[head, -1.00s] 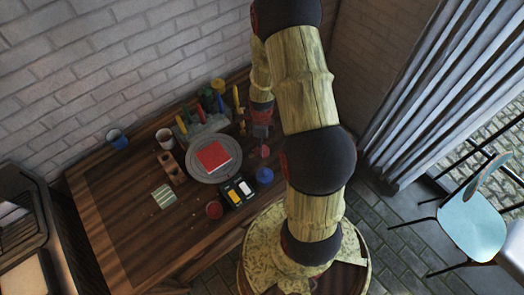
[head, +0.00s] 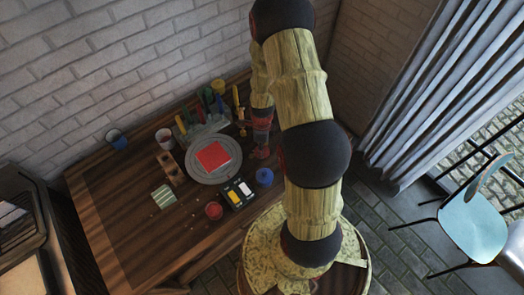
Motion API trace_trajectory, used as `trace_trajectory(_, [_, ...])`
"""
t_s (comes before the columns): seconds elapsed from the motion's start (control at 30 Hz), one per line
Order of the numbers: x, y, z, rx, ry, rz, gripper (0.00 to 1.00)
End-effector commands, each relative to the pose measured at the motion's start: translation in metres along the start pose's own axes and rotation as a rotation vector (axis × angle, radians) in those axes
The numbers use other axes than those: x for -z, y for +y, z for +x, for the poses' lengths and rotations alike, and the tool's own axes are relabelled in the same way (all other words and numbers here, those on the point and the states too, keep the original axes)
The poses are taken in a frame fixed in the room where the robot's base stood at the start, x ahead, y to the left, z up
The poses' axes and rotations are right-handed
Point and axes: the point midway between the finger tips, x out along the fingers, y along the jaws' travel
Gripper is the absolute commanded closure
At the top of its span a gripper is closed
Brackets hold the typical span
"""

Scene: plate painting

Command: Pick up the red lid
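A small red lid (head: 264,154) seems to lie on the wooden table at the right of the round grey turntable, mostly hidden by my gripper. My gripper (head: 261,150) points down from the arm and its fingertips are at or just above the lid. The fingers are small and dark here, so I cannot tell whether they are open or shut, or whether they touch the lid. A red round pot (head: 214,211) stands apart near the table's front edge.
The grey turntable (head: 200,174) bears a red square plate (head: 213,157). A blue pot (head: 264,177) and a dark paint box (head: 236,193) stand in front of my gripper. Upright tools and a yellow pot (head: 218,86) stand behind.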

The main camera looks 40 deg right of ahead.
Motion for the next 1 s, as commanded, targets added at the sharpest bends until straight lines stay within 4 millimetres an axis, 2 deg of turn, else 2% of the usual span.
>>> trace_trajectory(0.63, [0.0009, 0.0024, 0.0026, -0.004, 0.002, 0.000, 0.97])
trace_trajectory(1.0, [0.0017, 0.0045, 0.0044, -0.009, 0.003, 0.000, 0.99])
